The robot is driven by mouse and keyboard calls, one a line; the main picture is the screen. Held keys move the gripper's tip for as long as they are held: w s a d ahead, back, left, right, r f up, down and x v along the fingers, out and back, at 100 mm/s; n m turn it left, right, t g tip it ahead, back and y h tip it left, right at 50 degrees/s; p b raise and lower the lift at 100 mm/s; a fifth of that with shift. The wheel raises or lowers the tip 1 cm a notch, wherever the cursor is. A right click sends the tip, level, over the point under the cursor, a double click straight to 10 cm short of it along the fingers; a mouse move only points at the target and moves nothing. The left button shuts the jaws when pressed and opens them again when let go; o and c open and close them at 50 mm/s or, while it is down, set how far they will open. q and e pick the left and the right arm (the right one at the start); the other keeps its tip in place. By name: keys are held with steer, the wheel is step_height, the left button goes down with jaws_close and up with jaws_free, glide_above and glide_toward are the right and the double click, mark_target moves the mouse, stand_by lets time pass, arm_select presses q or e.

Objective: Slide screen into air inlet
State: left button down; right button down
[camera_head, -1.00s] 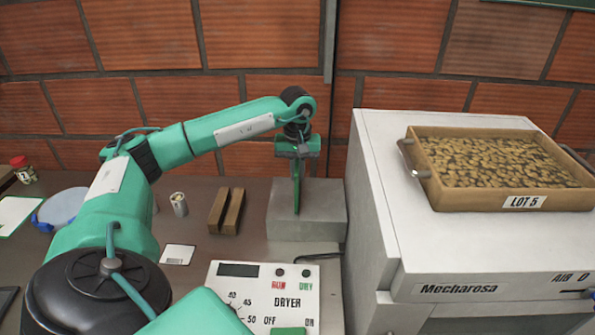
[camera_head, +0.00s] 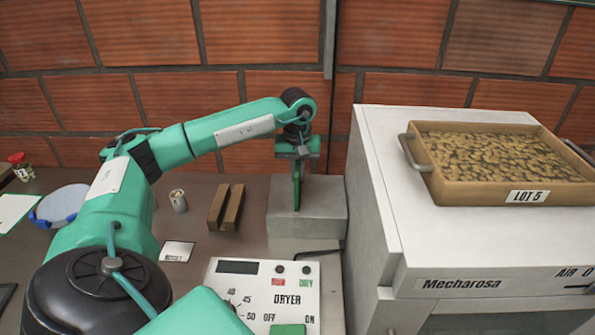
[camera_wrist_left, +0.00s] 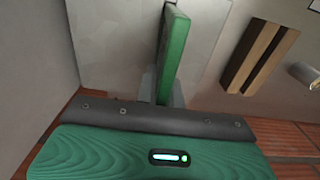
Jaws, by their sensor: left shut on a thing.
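My left gripper (camera_head: 298,160) points down over the grey block (camera_head: 330,226) on the table and is shut on a thin green panel (camera_head: 297,188), which I take for the screen. The panel is upright and seen nearly edge-on, in front of the block in the head view; I cannot tell whether it touches the block. In the left wrist view the green panel (camera_wrist_left: 173,55) stands out from between the fingers. No opening labelled as the air inlet shows clearly. My right gripper is not in view.
A white machine (camera_head: 375,190) stands close to the right of the block, with a wooden tray (camera_head: 500,195) on top. Two brown bars (camera_head: 226,208) and a small can (camera_head: 178,200) lie left of the block. The dryer control box (camera_head: 255,293) stands in front.

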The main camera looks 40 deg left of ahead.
arm_select(q)
steer(key=shift+f, duration=0.3)
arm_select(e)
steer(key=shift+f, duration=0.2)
